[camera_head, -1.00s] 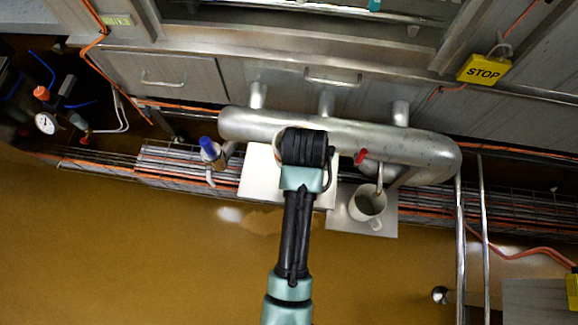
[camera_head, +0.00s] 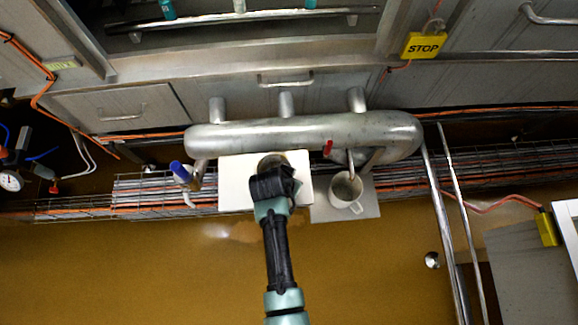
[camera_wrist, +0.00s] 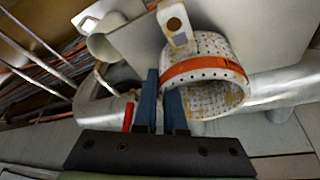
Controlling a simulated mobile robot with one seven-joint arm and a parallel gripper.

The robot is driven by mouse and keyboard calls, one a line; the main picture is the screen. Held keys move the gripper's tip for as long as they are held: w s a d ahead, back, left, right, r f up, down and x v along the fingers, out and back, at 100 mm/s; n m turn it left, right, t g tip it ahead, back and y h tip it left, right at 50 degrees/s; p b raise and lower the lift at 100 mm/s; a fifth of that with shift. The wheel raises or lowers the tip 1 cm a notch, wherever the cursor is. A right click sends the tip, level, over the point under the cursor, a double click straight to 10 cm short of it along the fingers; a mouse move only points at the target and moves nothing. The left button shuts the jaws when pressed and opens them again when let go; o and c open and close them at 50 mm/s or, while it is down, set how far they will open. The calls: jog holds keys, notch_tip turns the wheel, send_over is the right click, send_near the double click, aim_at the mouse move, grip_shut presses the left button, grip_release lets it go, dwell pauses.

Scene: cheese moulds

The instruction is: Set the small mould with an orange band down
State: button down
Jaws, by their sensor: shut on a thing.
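The small mould (camera_wrist: 212,88) is a pale, perforated, speckled cup with an orange band (camera_wrist: 200,68) and a pale tab with a hole. My gripper (camera_wrist: 165,98) has its two blue fingers close together at the mould's wall, shut on it. In the head view my gripper (camera_head: 272,172) is over the white board, and the mould's rim (camera_head: 272,160) shows just beyond it, mostly hidden by my wrist. The white board (camera_head: 236,190) also lies behind the mould in the wrist view (camera_wrist: 250,25). I cannot tell whether the mould touches the board.
A thick steel pipe (camera_head: 290,134) runs just behind the board, with a blue-handled tap (camera_head: 180,172) left and a red-handled tap (camera_head: 328,148) right.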

jog(key=shift+f, duration=0.35)
jog(key=shift+f, duration=0.15)
jog(key=c, duration=1)
grip_release()
